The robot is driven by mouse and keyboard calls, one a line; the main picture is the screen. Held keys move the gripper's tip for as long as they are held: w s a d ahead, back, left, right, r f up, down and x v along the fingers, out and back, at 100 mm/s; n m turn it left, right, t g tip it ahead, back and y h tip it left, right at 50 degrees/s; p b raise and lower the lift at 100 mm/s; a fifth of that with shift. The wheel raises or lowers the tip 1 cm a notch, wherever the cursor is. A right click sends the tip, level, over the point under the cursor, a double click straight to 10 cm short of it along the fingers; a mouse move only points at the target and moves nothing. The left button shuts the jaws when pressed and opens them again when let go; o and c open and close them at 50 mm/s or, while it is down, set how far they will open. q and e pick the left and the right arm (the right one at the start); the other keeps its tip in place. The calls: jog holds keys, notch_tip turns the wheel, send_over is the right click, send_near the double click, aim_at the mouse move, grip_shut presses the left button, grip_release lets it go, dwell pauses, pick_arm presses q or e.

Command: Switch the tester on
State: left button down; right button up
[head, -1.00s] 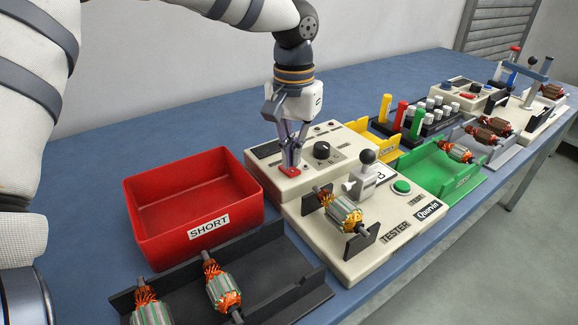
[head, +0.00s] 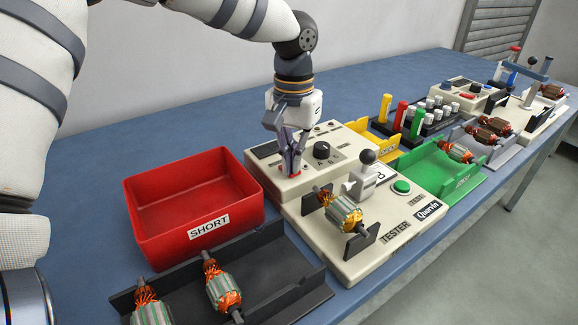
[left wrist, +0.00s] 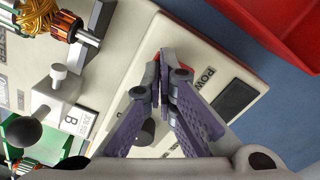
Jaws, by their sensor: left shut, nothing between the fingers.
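The tester (head: 330,240) is a cream two-level box on the blue bench, with a black dial (head: 322,150), a dark display and a green button (head: 402,187). A red power switch (head: 293,174) sits on its upper panel beside the POWER label. My left gripper (head: 291,168) is shut and empty, its fingertips down at the switch and mostly covering it. In the left wrist view the closed fingertips (left wrist: 164,95) lie over the switch, with a bit of red showing beside them. I cannot tell whether the switch is pressed. My right gripper is not in view.
An armature (head: 340,211) rests in the tester's cradle. The red SHORT bin (head: 195,205) stands left, with a black tray (head: 265,275) of armatures in front. Yellow and green trays (head: 440,172) and another machine stand right. The bench behind the tester is clear.

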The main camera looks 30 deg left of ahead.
pick_arm(q)
jog(key=shift+s+f, duration=0.1)
jog(key=shift+f, duration=0.2)
notch_tip(320, 180, up, 6)
jog(key=shift+f+p, duration=0.1)
jog(key=shift+p, duration=0.65)
jog(key=shift+r, duration=0.65)
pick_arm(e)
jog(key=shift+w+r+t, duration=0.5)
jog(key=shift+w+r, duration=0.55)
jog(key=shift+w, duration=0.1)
